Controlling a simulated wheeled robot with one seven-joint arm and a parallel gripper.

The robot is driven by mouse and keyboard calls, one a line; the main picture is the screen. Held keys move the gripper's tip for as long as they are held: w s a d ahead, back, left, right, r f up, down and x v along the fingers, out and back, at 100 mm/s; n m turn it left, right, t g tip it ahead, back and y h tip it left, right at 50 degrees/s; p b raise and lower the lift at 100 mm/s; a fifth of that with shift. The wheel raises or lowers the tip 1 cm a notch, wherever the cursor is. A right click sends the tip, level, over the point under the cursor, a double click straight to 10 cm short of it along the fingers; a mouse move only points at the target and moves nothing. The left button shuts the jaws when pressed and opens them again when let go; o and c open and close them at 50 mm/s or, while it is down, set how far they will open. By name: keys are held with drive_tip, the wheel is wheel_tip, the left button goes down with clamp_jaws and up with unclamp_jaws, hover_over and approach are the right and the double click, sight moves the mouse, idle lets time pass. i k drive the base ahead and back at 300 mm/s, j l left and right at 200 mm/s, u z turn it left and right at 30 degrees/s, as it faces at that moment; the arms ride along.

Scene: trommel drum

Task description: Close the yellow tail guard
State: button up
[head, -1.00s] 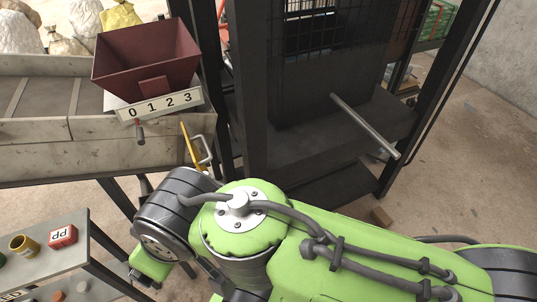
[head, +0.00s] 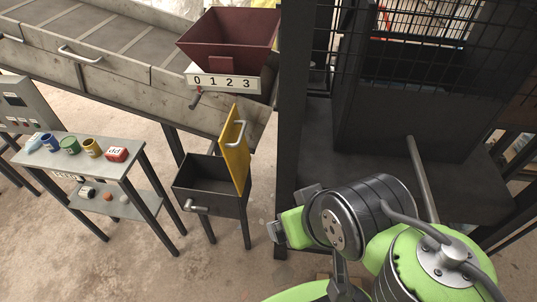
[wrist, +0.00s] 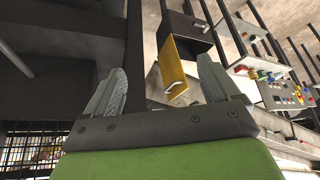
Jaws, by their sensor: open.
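The yellow tail guard (head: 236,152) is a flat panel with a grey handle. It stands raised, nearly upright, along the right side of an open dark metal box (head: 188,202) at the conveyor's tail. In the wrist view the guard (wrist: 172,66) shows between and beyond my fingers, its handle near its lower end. My gripper (wrist: 160,66) is open and empty, apart from the guard. In the head view my wrist is right of the box, and the fingers are only partly visible.
The conveyor (head: 130,62) with a dark red hopper (head: 228,42) and number plate (head: 222,82) is behind the box. A dark post (head: 292,110) stands between the guard and the drum frame. A side table (head: 80,155) with small containers is left.

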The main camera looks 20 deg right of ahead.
sight(233, 142)
drive_tip(key=i+j, duration=0.4)
drive_tip(key=i+j+u, duration=0.15)
drive_tip(key=i+j, duration=0.2)
drive_tip(key=i, duration=0.2)
